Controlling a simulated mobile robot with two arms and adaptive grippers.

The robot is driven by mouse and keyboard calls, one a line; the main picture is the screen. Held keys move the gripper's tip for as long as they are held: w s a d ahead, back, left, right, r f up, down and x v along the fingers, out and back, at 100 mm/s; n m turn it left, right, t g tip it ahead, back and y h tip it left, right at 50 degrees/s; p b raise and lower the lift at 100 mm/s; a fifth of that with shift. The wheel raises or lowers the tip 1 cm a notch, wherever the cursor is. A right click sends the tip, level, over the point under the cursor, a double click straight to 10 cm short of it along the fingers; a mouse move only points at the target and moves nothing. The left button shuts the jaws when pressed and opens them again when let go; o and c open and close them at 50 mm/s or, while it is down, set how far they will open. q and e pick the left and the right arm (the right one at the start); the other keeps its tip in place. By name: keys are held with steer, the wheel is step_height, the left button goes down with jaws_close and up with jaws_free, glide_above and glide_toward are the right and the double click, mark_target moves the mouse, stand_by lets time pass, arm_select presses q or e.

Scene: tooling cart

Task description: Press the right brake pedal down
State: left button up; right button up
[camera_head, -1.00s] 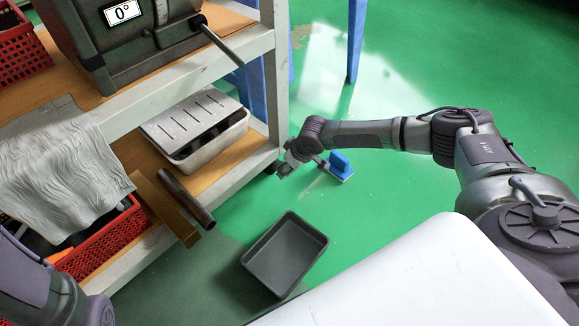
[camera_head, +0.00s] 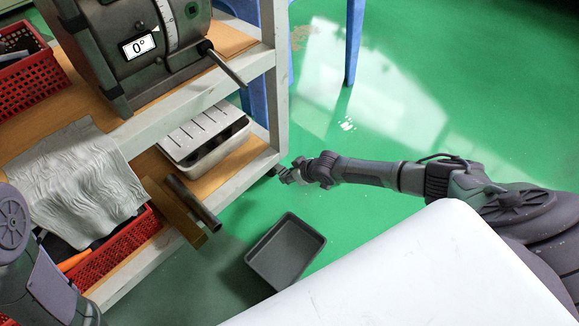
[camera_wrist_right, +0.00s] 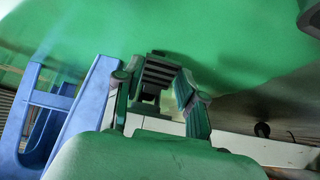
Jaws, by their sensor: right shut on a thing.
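My right gripper (camera_head: 289,174) is low over the green floor, beside the cart's near right corner post. A dark caster part (camera_head: 272,171) shows just left of it at the foot of that post. In the right wrist view, my right gripper's fingers (camera_wrist_right: 155,98) stand on either side of a dark ribbed piece (camera_wrist_right: 157,73), which looks like the brake pedal. The fingers are shut on it, though the contact itself is hard to see. Whether the pedal is up or down cannot be told. My left arm shows at the lower left; its gripper is out of view.
The cart's lower shelf (camera_head: 225,180) holds a white slotted box (camera_head: 203,128). A bar and tube (camera_head: 192,202) stick out past its edge. A dark grey tray (camera_head: 260,268) lies on the floor nearby. Blue legs (camera_head: 353,45) stand behind. Floor to the right is open.

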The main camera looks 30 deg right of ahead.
steer(key=shift+f+t+y, duration=0.3)
steer(key=shift+f+t, duration=0.1)
steer(key=shift+t, duration=0.4)
steer(key=o, duration=1.1)
steer(key=shift+o, duration=0.2)
steer(key=shift+s, duration=0.15)
steer(key=v, duration=1.2)
